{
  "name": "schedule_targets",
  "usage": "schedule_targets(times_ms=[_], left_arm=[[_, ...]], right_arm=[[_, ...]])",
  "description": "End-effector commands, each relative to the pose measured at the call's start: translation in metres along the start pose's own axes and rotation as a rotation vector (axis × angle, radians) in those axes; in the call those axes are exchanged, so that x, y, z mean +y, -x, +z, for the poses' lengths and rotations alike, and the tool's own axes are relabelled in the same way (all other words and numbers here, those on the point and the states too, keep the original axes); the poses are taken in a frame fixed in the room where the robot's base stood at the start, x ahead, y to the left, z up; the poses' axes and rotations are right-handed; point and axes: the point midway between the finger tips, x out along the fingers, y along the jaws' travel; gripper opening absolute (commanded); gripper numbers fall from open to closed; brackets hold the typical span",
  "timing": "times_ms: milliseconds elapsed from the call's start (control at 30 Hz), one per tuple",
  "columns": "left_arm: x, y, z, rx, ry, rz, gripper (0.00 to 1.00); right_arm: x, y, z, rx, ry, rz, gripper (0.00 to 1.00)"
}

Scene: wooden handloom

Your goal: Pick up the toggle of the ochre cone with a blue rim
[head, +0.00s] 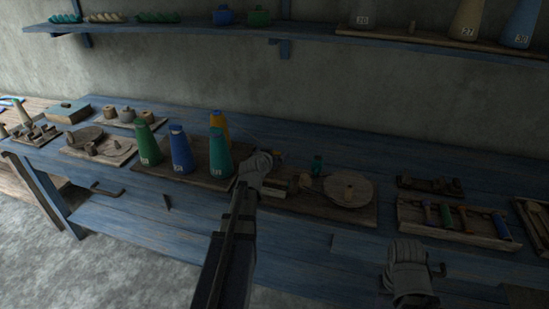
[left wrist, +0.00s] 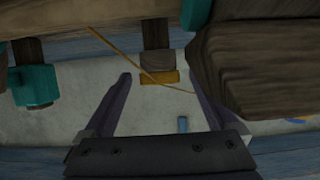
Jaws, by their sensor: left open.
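The ochre cone (head: 226,127) stands on a dark board, mostly hidden behind a teal cone; a bit of blue shows at its top. In the left wrist view an ochre toggle (left wrist: 158,78) hangs at the end of a wooden piece, with an ochre thread (left wrist: 125,53) running past it. My left gripper (head: 258,163) is just right of the teal cone. In the left wrist view its open fingers (left wrist: 158,80) stand either side of the toggle, with a gap on both sides. I cannot tell their depth relative to it. My right gripper (head: 408,257) is over the table's front right; its jaws are unclear.
Green (head: 147,144), blue (head: 181,150) and teal (head: 220,158) cones share the board. A round wooden disc (head: 348,188) lies to the right. In the left wrist view, teal pieces (left wrist: 36,86) and a dark wooden block (left wrist: 250,65) flank the fingers.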

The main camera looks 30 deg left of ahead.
Motion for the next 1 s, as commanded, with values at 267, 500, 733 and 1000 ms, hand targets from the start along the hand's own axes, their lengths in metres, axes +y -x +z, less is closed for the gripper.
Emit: schedule_targets(times_ms=[267,500,733,1000], left_arm=[[0.0003,-0.0107,-0.0003,0.0,-0.001,0.0,0.93],[0.0002,-0.0106,-0.0002,0.0,-0.001,0.0,0.69],[0.0001,-0.0105,-0.0002,0.0,-0.001,0.0,0.43],[0.0001,-0.0106,-0.0002,0.0,-0.001,0.0,0.13]], right_arm=[[-0.0004,-0.0038,-0.0002,0.0,0.0,0.0,0.5],[-0.0004,-0.0038,-0.0002,0.0,0.0,0.0,0.5],[-0.0004,-0.0038,-0.0002,0.0,0.0,0.0,0.5],[-0.0004,-0.0038,-0.0002,0.0,0.0,0.0,0.5]])
